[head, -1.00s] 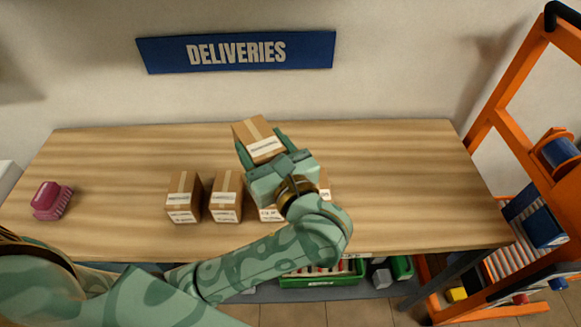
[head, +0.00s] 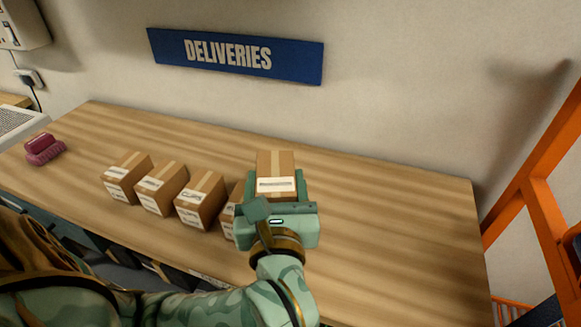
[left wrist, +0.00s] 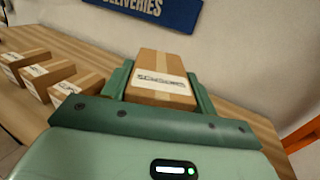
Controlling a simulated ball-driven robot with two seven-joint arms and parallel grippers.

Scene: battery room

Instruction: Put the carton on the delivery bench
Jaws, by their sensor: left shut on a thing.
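The carton (head: 275,170) is a brown box with a tape strip and a white label. It also shows in the left wrist view (left wrist: 160,75), between the green fingers. My left gripper (head: 277,192) is shut on it and holds it over the delivery bench (head: 390,215), a wooden top below the blue DELIVERIES sign (head: 235,55). I cannot tell whether the carton's underside touches the bench; the gripper hides it. My right gripper is not in view.
Several similar cartons (head: 201,198) stand in a row on the bench, left of my gripper, the nearest partly hidden by it. A pink object (head: 43,148) lies at the far left. The bench's right part is clear. An orange rack (head: 540,205) stands at the right.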

